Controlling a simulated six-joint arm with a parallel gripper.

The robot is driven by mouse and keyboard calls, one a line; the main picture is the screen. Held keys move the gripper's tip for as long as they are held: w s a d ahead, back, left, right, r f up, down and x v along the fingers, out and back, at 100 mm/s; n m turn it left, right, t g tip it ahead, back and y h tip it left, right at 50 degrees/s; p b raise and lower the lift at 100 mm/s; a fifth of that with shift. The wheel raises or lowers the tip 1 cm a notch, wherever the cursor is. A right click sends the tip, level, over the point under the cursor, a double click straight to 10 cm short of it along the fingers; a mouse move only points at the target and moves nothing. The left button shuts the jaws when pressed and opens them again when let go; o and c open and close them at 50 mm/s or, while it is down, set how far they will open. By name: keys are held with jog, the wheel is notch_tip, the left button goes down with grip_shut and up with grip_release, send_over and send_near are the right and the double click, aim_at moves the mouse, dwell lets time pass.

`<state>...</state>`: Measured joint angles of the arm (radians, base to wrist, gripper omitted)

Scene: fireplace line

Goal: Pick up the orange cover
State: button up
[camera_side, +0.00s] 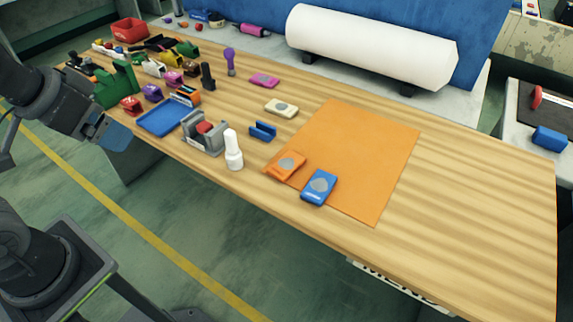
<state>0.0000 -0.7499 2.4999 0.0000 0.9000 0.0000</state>
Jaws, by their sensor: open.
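A small orange cover (289,165) with a grey oval patch lies flat near the table's front edge, on the left corner of a larger orange sheet (375,140). A blue cover (319,187) with a similar grey patch lies close beside it on the right, also on the sheet. My gripper (113,132) is at the left, off the table's front edge, well away from the orange cover. It is open, and I see nothing held in it. A blue part shows at its end.
A white bottle (233,150), a grey fixture (205,136) and a small blue bracket (263,131) stand left of the orange cover. A cream cover (281,108) lies behind. A white roll (370,48) sits at the back. The table's right side is clear.

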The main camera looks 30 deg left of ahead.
jog(key=w+d+r+g, duration=0.1)
jog(key=w+d+r, duration=0.1)
jog(key=w, duration=0.6)
jog(key=m+g, duration=0.1)
jog(key=g, duration=0.4)
send_over(285, 165)
notch_tip(285, 165, down, 18)
jog(key=f, duration=0.8)
jog(key=shift+w+d, duration=0.1)
jog(key=shift+d, duration=0.3)
jog(key=shift+a+f, duration=0.2)
jog(key=shift+f, duration=1.15)
jog(key=shift+a+f, duration=0.2)
jog(key=shift+f, duration=1.1)
